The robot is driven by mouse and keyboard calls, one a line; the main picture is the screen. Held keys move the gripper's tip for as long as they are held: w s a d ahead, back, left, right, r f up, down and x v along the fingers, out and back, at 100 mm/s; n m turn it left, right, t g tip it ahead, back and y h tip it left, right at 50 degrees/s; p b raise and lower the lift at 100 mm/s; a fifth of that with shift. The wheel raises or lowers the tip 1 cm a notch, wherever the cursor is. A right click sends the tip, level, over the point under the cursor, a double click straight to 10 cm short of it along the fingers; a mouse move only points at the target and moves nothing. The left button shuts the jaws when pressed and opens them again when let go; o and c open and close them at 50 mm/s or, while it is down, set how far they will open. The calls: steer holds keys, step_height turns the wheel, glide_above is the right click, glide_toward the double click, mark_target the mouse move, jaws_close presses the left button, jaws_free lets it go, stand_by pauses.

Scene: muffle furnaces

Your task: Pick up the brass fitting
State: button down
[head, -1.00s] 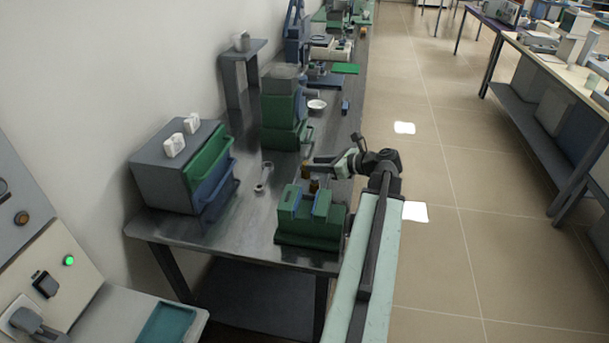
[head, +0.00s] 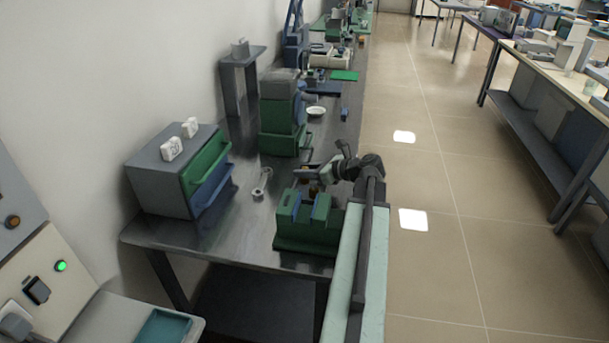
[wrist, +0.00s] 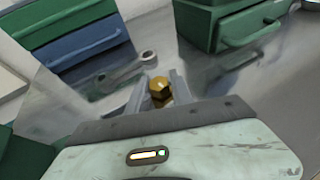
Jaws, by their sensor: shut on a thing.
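The brass fitting (wrist: 159,88) sits between the two grey fingers of my gripper (wrist: 157,93) in the wrist view. It is a small gold-coloured piece with a hex-shaped top, and its lower part is hidden by the gripper body. My gripper is shut on it. In the head view my gripper (head: 311,176) is over the bench, just behind the green block with blue inserts (head: 305,235). The fitting is small and mostly hidden there. I cannot tell whether it touches the bench.
A grey wrench-like tool (head: 262,184) lies on the bench (head: 240,232), left of my gripper. A cabinet with green and blue drawers (head: 160,185) stands further left. A green machine (head: 280,135) stands behind. Bare bench lies between them.

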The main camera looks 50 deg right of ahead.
steer(key=shift+r+p, duration=0.5)
steer(key=shift+r, duration=0.05)
step_height(320, 180, up, 3)
steer(key=p, duration=0.3)
steer(key=shift+r, duration=0.15)
steer(key=s+d+p, duration=0.1)
steer(key=s+d, duration=0.3)
steer(key=s, duration=0.3)
steer(key=s+d, duration=0.4)
steer(key=s, duration=0.3)
step_height(320, 180, up, 11)
steer(key=p, duration=1)
steer(key=shift+r+p, duration=0.15)
steer(key=shift+p, duration=0.15)
